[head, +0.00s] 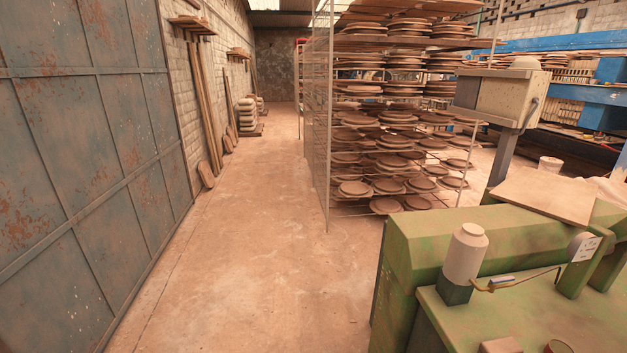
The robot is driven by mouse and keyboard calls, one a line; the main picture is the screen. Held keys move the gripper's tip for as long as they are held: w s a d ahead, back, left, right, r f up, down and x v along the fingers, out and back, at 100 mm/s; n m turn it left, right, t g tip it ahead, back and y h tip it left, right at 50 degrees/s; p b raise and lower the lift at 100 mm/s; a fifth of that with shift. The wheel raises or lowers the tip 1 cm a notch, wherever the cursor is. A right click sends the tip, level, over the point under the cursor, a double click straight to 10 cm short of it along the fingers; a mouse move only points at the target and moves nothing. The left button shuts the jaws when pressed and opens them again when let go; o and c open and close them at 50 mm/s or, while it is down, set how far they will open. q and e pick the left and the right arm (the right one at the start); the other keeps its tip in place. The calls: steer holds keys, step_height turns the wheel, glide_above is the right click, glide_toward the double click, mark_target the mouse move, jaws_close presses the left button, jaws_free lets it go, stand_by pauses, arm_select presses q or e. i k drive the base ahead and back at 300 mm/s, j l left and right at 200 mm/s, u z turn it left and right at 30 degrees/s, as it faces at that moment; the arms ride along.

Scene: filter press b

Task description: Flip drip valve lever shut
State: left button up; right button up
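A green machine (415,245) stands at the lower right. On its top is a pale bottle-shaped reservoir (464,254) on a dark square base (453,290). A thin bent rod (540,273) runs from there to the right. The lever is too small to tell clearly whether it is open or shut. Neither of my grippers is in view.
A rack of round brown discs (393,160) stands behind the machine. A beige box on a post (505,97) rises at the machine's far side. A rusty metal door (80,170) lines the left. The concrete floor (250,270) between them is clear.

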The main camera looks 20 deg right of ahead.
mark_target(507, 278)
steer(key=i+z, duration=0.6)
steer(key=z, duration=0.2)
steer(key=i+z, duration=0.15)
steer(key=z, duration=0.3)
steer(key=i+j+z, duration=0.1)
steer(key=z, duration=0.35)
steer(key=i+z, duration=0.35)
steer(key=i+j+z, duration=0.1)
steer(key=z, duration=0.3)
steer(key=i+j+z, duration=0.2)
steer(key=z, duration=0.15)
steer(key=k+z, duration=0.2)
steer(key=z, duration=0.25)
steer(key=k+l+z, duration=0.15)
steer(key=z, duration=0.35)
steer(key=k+j+u, duration=0.1)
steer(key=j, duration=0.05)
